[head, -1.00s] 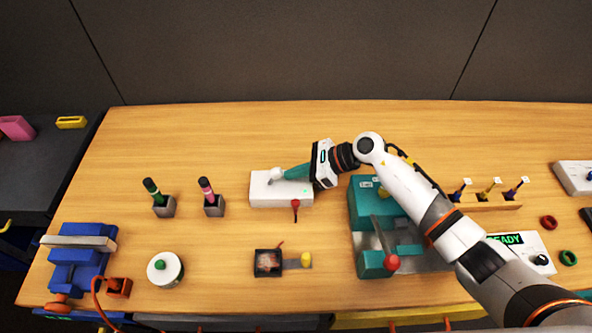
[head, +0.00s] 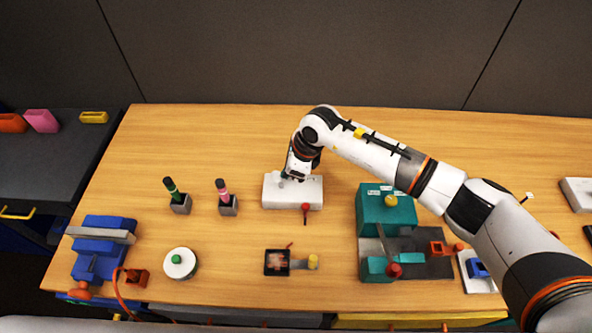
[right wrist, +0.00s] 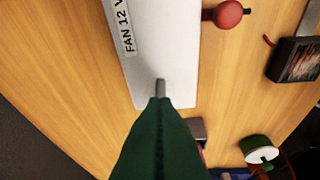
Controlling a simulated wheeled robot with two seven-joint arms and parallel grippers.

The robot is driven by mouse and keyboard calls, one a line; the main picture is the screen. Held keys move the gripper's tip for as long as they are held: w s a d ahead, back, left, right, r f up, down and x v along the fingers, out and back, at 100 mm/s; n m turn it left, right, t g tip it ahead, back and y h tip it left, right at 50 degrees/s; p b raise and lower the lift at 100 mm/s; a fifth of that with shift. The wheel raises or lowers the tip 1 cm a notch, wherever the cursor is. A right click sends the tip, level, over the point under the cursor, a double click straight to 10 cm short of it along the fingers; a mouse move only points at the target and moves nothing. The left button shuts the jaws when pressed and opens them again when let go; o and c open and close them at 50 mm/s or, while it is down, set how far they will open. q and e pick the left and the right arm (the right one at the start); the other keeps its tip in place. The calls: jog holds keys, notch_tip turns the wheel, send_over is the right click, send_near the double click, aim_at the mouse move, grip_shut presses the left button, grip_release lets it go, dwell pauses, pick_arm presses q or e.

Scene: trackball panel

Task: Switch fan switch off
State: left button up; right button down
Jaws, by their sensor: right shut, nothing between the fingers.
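The fan switch box (head: 308,195) is a white block at the middle of the table. In the right wrist view the box (right wrist: 165,40) carries a label reading "FAN 12 V". A small grey metal toggle (right wrist: 161,87) stands near its end. My right gripper (right wrist: 160,104) is shut and empty, with its dark green fingertips right at the toggle; I cannot tell if they touch. In the head view my right gripper (head: 286,179) points down over the left part of the box, hiding part of it. My left gripper is not in view.
A red-knobbed lever (head: 305,207) sticks out at the box's front. Two marker-like tools in grey holders, the green one (head: 176,190) and the pink one (head: 223,191), stand left. A teal machine (head: 385,210) stands right. The table behind the box is clear.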

jog(key=shift+a+h+b, duration=0.45)
jog(key=shift+a+h, duration=0.1)
jog(key=shift+h, duration=0.05)
jog(key=shift+a+b, duration=0.3)
jog(key=shift+b, duration=0.1)
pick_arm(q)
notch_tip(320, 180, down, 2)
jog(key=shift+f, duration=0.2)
pick_arm(e)
jog(key=shift+a+r, duration=0.15)
